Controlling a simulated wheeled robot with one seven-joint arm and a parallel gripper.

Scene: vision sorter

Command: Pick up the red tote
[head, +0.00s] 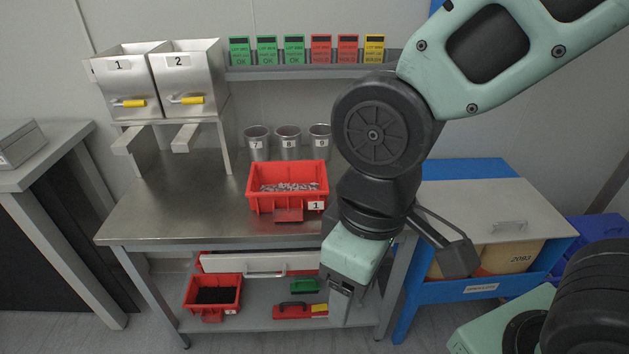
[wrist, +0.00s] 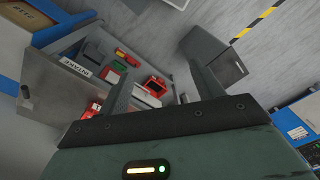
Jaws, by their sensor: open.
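A red tote (head: 261,203) labelled 1, filled with small grey pieces, sits on the steel table (head: 150,222). A second red tote (head: 232,309) with dark contents sits on the lower shelf at left. In the wrist view, a red tote with a dark inside (wrist: 157,84) shows between my fingers, and part of another red tote (wrist: 93,108) shows beyond the left finger, partly hidden. My gripper (head: 347,305) points down at the table's front right, right of and lower than the tabletop tote, apart from it. It is open, and I see nothing held.
Metal cups (head: 288,143) stand behind the tabletop tote. Two numbered steel hoppers (head: 187,80) stand at the back left. A blue-framed bench (head: 470,290) is at the right. The lower shelf (head: 255,316) holds red and green items. The tabletop's front left is clear.

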